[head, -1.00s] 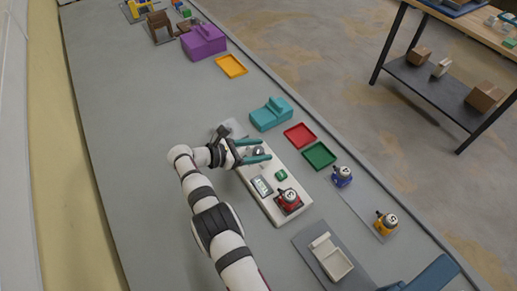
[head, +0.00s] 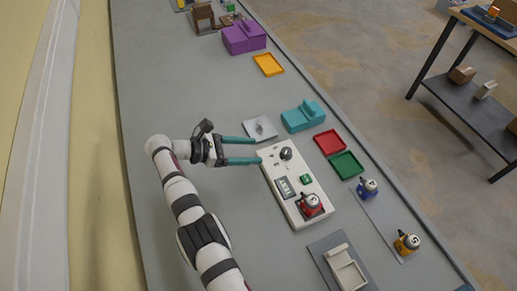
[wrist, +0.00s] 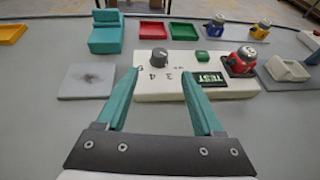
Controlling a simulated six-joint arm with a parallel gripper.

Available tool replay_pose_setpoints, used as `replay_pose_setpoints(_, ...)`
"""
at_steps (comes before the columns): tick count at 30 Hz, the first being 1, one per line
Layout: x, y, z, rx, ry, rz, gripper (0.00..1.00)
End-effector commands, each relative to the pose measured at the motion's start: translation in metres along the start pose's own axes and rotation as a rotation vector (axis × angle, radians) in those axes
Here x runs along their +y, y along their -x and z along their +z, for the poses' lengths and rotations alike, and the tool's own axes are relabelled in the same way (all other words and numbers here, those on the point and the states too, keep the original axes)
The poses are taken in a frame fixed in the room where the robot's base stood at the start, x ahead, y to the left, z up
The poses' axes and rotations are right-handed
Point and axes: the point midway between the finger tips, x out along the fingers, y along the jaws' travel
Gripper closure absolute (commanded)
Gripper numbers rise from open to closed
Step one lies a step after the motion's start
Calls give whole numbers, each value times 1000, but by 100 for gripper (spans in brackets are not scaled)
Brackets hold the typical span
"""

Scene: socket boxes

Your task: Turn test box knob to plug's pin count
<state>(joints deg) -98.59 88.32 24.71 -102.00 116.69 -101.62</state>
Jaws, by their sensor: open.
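The white test box (head: 293,212) lies on the grey bench. Its dark grey knob (head: 286,153) is at the far end and shows in the wrist view (wrist: 159,56), with digits such as 3 and 4 printed near it. A red plug (head: 311,206) with a pale round top sits upright on the near end; its mark and pins are not readable. A green button (head: 306,179) and a small display (head: 285,187) lie between. My gripper (head: 256,150) is open and empty, its teal fingers pointing at the knob, apart from it. The knob's setting is not clear.
A grey plate (head: 260,129) lies beside the box. A teal block (head: 303,116), red tray (head: 330,142) and green tray (head: 346,165) are behind. A blue plug (head: 368,188), yellow plug (head: 407,243) and white open box (head: 346,269) stand right. Bench left of my arm is clear.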

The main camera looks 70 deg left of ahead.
Motion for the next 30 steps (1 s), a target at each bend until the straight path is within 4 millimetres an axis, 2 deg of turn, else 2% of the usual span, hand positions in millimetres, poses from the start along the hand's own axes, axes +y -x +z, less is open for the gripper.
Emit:
replay_pose_setpoints(7, 2, 2, 5, -23, 7, 24, 31)
replay_pose_setpoints(11, 3, 11, 19, -103, 47, 163, 31)
replay_pose_setpoints(14, -9, 18, 22, -114, 96, 304, 31)
replay_pose_setpoints(16, -26, 20, 20, -90, 132, 383, 31)
replay_pose_setpoints(19, -52, 21, 13, -42, 175, 455, 31)
replay_pose_setpoints(22, -68, 19, 9, -8, 196, 484, 31)
replay_pose_setpoints(26, -67, 6, 7, 2, 201, 487, 31)
replay_pose_setpoints(30, -50, -28, 5, 1, 200, 483, 31)
